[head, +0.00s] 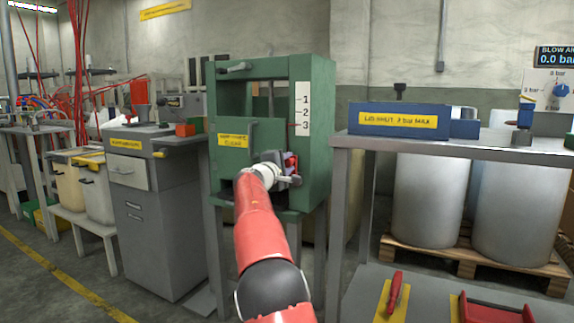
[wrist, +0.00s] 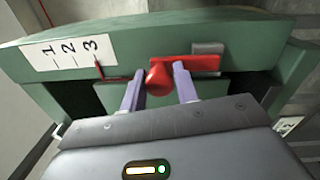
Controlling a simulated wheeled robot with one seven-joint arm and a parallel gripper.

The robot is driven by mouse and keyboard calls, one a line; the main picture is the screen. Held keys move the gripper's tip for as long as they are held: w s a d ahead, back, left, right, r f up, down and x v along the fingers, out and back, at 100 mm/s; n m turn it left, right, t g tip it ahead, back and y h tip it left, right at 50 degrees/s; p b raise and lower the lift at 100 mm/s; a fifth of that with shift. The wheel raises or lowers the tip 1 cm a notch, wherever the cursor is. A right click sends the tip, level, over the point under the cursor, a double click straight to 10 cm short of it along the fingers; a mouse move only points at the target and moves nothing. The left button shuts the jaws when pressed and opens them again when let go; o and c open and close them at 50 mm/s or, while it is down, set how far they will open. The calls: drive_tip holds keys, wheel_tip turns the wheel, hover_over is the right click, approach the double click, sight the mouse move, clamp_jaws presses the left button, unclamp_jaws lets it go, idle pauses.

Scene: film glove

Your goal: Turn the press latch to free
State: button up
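The green press (head: 316,165) stands in the middle of the head view. Its red latch (head: 290,160) is on the front right side, partly hidden by my gripper (head: 283,172). In the wrist view, the latch's rounded red handle (wrist: 159,80) lies between the two fingers of my gripper (wrist: 160,75). The fingers are partly closed, and the handle appears to fill the gap. The latch's red bar (wrist: 200,63) runs right from the handle past a grey plate (wrist: 207,48). The yellow label on the press door (head: 233,140) is too small to read surely.
A workbench (head: 450,148) stands right of the press, with a blue box (head: 400,121) on top and red-handled tools (head: 395,292) on a lower shelf. A grey cabinet (head: 158,230) stands to the left. A white 1-2-3 scale (head: 302,109) is on the press.

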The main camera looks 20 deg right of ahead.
drive_tip(key=o, duration=0.4)
drive_tip(key=shift+c, duration=0.2)
drive_tip(key=b+v, duration=0.2)
drive_tip(key=v, duration=0.5)
drive_tip(key=shift+s+a+b, duration=0.3)
